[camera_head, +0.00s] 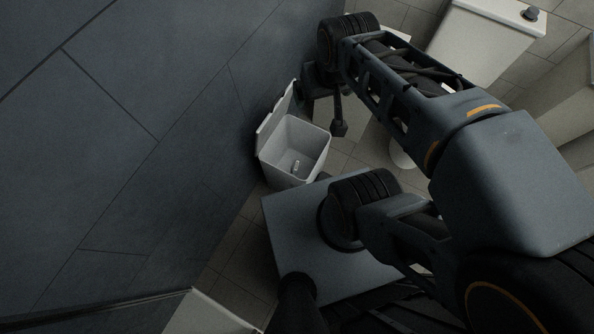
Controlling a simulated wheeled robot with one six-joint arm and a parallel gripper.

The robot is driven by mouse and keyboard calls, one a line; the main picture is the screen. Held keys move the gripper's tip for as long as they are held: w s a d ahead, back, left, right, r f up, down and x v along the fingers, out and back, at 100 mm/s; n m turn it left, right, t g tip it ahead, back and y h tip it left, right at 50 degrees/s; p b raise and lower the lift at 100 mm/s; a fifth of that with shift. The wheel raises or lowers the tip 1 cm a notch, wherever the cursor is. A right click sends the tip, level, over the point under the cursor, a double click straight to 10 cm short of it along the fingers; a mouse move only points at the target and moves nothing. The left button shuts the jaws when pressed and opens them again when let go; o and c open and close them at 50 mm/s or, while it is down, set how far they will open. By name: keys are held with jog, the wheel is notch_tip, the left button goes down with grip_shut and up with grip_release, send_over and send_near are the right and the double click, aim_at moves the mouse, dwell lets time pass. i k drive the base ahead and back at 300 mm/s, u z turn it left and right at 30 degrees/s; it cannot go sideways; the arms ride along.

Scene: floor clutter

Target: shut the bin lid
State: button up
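The bin (293,178) is a small, pale, square-topped container standing on the floor beside the dark wall. Its lid (272,115) is raised and stands up along the bin's left rear side, near the wall, so the bin's mouth is open. A small pale object (296,166) shows inside the bin. My gripper (321,112) is above and behind the bin, close to the raised lid. Its two dark fingers appear spread apart with nothing between them. Whether the left finger touches the lid cannot be told.
A dark tiled wall (130,130) fills the left side. A white toilet (487,38) stands at the upper right, partly hidden by my arm. A pale object (208,316) shows at the bottom left. Some tiled floor (232,262) is free between the wall and my base.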

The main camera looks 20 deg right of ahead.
aim_at(280, 106)
jog(key=u, duration=0.4)
jog(key=k, duration=1.05)
jog(key=u, duration=1.05)
jog(key=i, duration=0.8)
jog(key=z, duration=0.9)
jog(key=i, duration=0.55)
jog(key=z, duration=0.45)
